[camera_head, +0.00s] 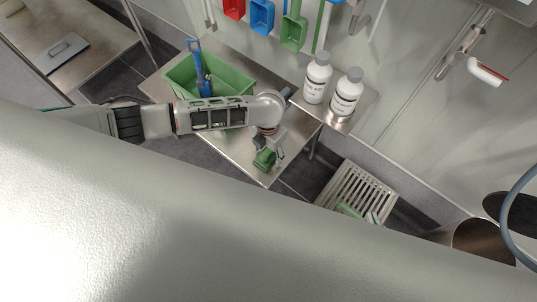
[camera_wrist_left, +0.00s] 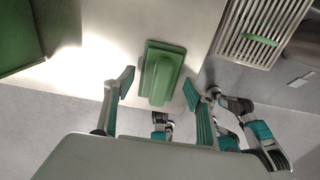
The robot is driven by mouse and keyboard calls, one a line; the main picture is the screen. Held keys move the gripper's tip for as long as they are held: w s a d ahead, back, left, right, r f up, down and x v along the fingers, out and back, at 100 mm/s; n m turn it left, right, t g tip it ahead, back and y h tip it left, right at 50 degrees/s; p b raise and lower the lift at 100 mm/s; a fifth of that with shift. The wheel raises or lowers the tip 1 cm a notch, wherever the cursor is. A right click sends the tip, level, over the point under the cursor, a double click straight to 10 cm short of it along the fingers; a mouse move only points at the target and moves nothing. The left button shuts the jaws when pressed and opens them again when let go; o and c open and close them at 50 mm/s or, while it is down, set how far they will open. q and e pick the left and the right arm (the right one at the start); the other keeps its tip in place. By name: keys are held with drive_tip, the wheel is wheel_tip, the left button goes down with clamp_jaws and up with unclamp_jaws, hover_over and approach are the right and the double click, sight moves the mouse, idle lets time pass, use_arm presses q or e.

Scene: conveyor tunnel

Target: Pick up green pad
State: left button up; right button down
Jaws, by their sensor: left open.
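A green pad (camera_head: 264,160) with a raised handle-like block lies near the front corner of a steel table (camera_head: 240,148). In the left wrist view the pad (camera_wrist_left: 161,72) lies flat near the table's edge. My left gripper (camera_head: 268,147) is above the pad and hides part of it in the head view. In the left wrist view my left gripper (camera_wrist_left: 157,87) is open and empty, one teal-padded finger on each side of the pad, with gaps on both sides. Whether the fingertips have reached pad height is unclear. My right gripper cannot be made out.
A green bin (camera_head: 182,79) holding a blue-handled tool (camera_head: 200,68) stands at the table's back left. Two white bottles (camera_head: 317,78) (camera_head: 346,92) stand on a shelf to the right. A slatted rack (camera_head: 357,190) stands beyond. Colored scoops (camera_head: 262,16) hang on the wall.

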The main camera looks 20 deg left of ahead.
use_arm(q)
clamp_jaws()
drive_tip(key=shift+s+r, duration=0.1)
